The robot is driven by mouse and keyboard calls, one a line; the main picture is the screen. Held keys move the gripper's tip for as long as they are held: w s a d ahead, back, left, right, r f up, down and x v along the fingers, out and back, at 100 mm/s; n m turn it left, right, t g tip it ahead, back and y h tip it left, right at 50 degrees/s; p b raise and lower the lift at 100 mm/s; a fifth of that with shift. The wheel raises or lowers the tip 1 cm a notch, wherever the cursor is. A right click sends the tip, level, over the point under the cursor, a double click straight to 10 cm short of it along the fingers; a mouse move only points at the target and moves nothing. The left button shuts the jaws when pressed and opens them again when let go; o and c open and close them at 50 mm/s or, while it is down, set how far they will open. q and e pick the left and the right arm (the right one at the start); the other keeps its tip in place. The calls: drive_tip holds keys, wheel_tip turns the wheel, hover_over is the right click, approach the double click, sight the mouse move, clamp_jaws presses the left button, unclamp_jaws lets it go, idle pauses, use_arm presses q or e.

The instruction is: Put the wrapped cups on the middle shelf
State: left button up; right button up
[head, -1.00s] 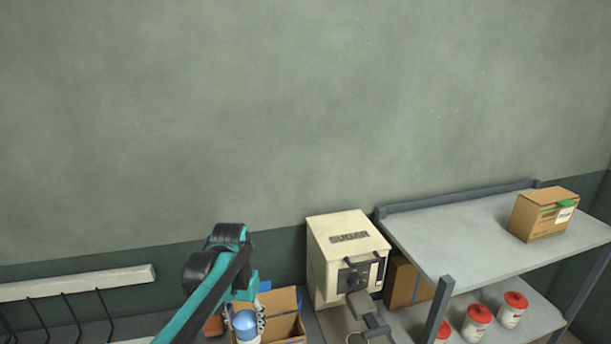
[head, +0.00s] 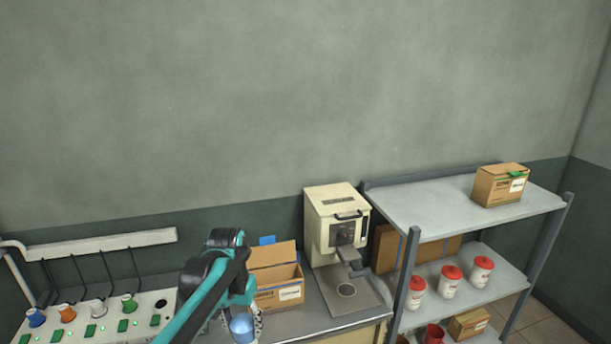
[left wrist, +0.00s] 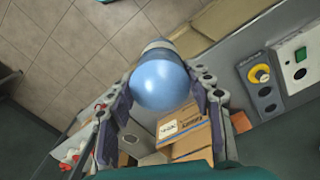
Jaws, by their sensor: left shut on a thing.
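My left gripper (head: 244,330) is shut on a blue-ended cup (head: 242,326), low in the head view in front of an open cardboard box. In the left wrist view the rounded blue end of the cup (left wrist: 160,82) sits between the two fingers, with a paler band at its far end. The middle shelf (head: 507,284) is the grey board at the right. Three white cups with red lids, (head: 417,292), (head: 450,280) and (head: 481,269), stand on it in a row. My right gripper is not in view.
The open box (head: 280,293) stands on the counter beside a cream machine (head: 336,225). A taped box (head: 500,186) sits on the top shelf (head: 430,205). A shelf post (head: 408,270) stands at the near left corner. A panel with coloured knobs (head: 95,322) lies at left.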

use_arm(q)
drive_tip(key=f, duration=0.5)
drive_tip(key=shift+w+a+b, duration=0.35)
drive_tip(key=shift+b, duration=0.05)
drive_tip(key=s+a+f+n+b, duration=0.1)
drive_tip(key=s+f, duration=0.1)
drive_tip(key=f, duration=0.5)
drive_tip(key=s+a+f+n+b, duration=0.1)
drive_tip(key=s+f+b, duration=0.1)
drive_tip(key=f, duration=0.5)
drive_tip(key=shift+s+f, duration=0.4)
drive_tip(key=shift+s, duration=0.3)
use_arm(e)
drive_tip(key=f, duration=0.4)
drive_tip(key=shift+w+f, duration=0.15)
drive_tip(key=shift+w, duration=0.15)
